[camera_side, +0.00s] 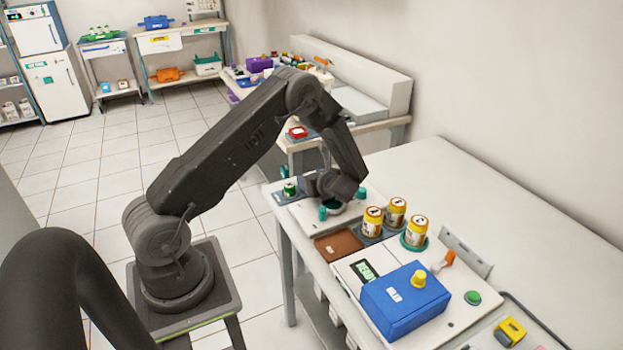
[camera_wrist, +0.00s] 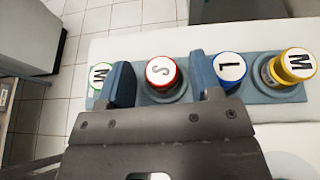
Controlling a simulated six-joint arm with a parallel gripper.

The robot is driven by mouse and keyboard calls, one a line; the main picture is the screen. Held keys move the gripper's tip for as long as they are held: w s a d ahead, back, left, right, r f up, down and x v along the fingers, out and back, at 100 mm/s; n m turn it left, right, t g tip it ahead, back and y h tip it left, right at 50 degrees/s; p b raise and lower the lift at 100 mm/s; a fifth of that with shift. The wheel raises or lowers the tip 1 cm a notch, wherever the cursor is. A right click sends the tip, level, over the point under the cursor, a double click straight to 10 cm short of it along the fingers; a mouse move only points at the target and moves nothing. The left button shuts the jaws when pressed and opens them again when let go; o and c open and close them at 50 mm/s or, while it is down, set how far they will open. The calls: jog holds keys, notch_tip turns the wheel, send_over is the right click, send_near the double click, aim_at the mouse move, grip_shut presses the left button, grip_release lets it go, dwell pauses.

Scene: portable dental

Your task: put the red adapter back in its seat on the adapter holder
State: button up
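In the wrist view the red adapter (camera_wrist: 161,72), a round cap with a red rim and an "S" on its white top, stands at a round seat of the grey-blue adapter holder (camera_wrist: 262,96). My gripper (camera_wrist: 162,82) has one finger on each side of it, with a visible gap at both sides. I cannot tell whether the adapter is fully down in its seat. In the side view my gripper (camera_side: 341,204) is low over the white bench; the red adapter cannot be made out there.
A green-rimmed "M" adapter (camera_wrist: 101,75) stands left of my gripper. A blue-rimmed "L" (camera_wrist: 230,67) is close beside the right finger, with a yellow "M" (camera_wrist: 294,64) beyond. Several yellow jars (camera_side: 373,221) and a blue box (camera_side: 405,300) stand on the bench.

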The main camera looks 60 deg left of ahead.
jog(key=shift+s+d+f, duration=0.1)
jog(key=shift+f, duration=0.1)
jog(key=shift+r, duration=0.25)
jog(key=v, duration=1.2)
jog(key=shift+r, duration=0.35)
jog(key=s+d+r+n+t+h, duration=0.6)
jog(key=s+d+r+n+h, duration=0.7)
jog(key=s+d+r+n, duration=0.4)
jog(key=shift+s+d+r, duration=0.95)
jog(key=shift+s+r, duration=0.95)
jog(key=shift+r, duration=0.35)
